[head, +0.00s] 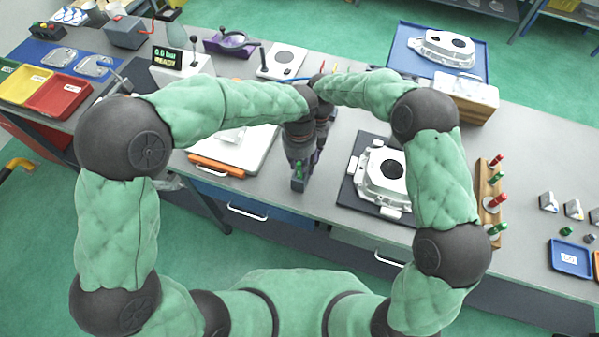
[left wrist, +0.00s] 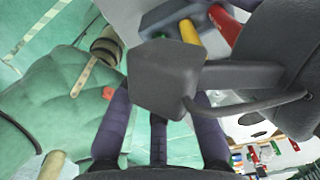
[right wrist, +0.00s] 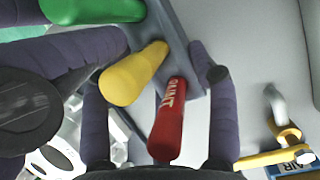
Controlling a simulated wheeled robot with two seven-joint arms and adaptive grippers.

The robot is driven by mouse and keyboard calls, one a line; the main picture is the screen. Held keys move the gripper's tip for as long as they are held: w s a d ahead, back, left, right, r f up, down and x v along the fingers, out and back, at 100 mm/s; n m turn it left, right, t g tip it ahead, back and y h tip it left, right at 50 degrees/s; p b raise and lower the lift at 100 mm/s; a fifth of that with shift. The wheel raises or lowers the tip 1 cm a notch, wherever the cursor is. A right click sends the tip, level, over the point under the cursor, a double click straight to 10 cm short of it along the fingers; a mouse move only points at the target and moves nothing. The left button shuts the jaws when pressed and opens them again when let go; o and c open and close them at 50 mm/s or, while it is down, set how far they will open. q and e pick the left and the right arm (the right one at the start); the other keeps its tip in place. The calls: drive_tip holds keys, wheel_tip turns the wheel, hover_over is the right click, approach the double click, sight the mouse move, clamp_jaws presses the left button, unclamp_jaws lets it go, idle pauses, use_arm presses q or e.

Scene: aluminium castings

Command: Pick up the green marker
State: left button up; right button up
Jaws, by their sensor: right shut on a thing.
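The green marker (right wrist: 95,10) stands in a grey marker holder (right wrist: 185,45), seen at the top left of the right wrist view. A yellow marker (right wrist: 135,73) and a red marker (right wrist: 168,120) stand beside it. My right gripper (right wrist: 150,65) is shut with its fingers on either side of the holder; the exact contact is partly hidden. The left wrist view also shows the holder (left wrist: 175,14). My left gripper (head: 299,182) is close beside the right one (head: 320,152) at the bench's front edge. Its fingers (left wrist: 162,90) are apart, partly hidden behind a dark grey box-shaped part.
A white casting (head: 385,177) on a dark mat lies right of my grippers. A wooden rack (head: 490,195) with red and green handles stands farther right. My two arms are crowded together at the middle.

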use_arm(q)
drive_tip(key=shift+f, duration=0.5)
clamp_jaws()
drive_tip(key=shift+r, duration=0.1)
wheel_tip(320, 180, up, 10)
drive_tip(key=shift+f, duration=0.1)
use_arm(e)
drive_tip(key=o, duration=1.3)
